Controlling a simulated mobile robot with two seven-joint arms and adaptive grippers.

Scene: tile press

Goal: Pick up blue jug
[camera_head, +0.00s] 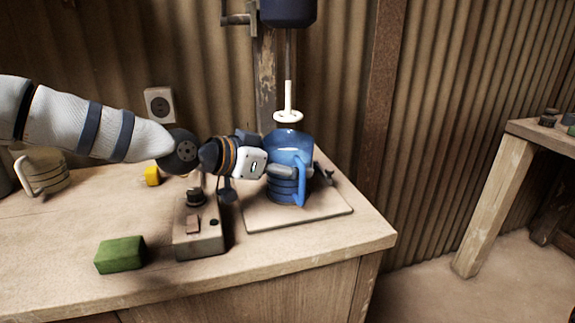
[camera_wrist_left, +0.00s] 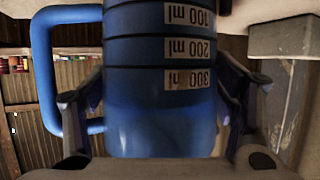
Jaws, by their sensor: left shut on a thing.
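The blue jug (camera_head: 290,147) is at or just above the square board under the mixer on the wooden counter. It has a blue handle at the front right. My left gripper (camera_head: 286,172) reaches in from the left and is shut around the jug's body. In the left wrist view the jug (camera_wrist_left: 160,120) fills the middle, between the two fingers, with 100, 200 and 300 ml labels and its handle at the left. Whether its base touches the board cannot be told. My right gripper is not in view.
A white mixer shaft and disc (camera_head: 288,115) hang directly over the jug. A control box (camera_head: 200,240) stands left of the board (camera_head: 325,210). A green block (camera_head: 120,255), a yellow piece (camera_head: 152,176) and a beige jug (camera_head: 45,171) are further left.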

